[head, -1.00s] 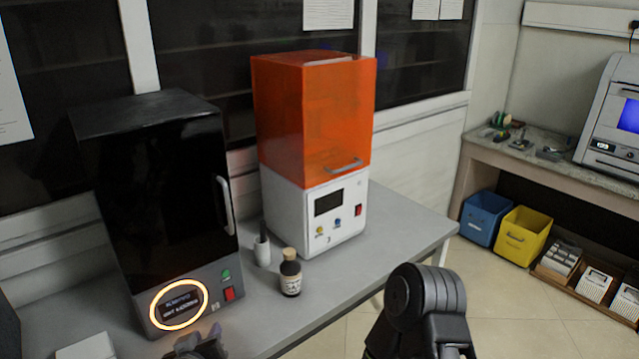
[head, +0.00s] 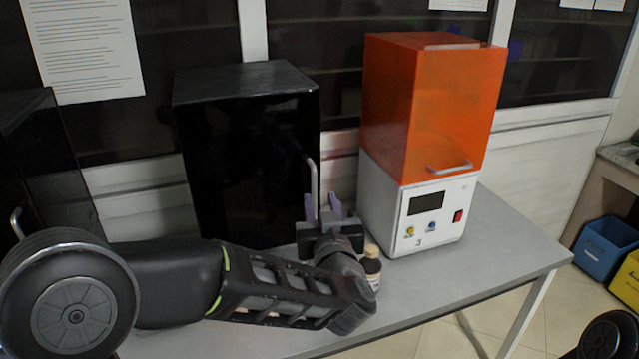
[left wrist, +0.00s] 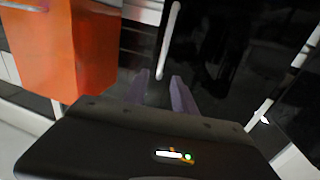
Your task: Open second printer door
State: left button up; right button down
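The middle printer (head: 245,150) is a black box with a glossy dark door and a thin light vertical handle (head: 312,180) at the door's right edge. Its door looks shut. My left gripper (head: 322,206) is in front of the lower end of this handle, its two purple fingers pointing up and apart. In the left wrist view the fingers (left wrist: 160,92) are spread with nothing clamped, and the handle (left wrist: 168,42) stands just beyond their tips. I cannot tell whether they touch it. My left arm hides the printer's lower front panel. My right gripper is out of view.
Another black printer (head: 45,165) is at the far left. The grey table (head: 480,250) is clear at front right. Blue and yellow bins stand on the floor.

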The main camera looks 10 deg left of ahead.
aim_at(315, 181)
pick_arm(q)
jog(key=p+x, duration=0.2)
jog(key=x, duration=0.4)
jog(key=shift+w+a+r, duration=0.1)
jog(key=shift+w+a, duration=0.35)
jog(key=shift+w, duration=0.4)
grip_shut()
dwell(0.8)
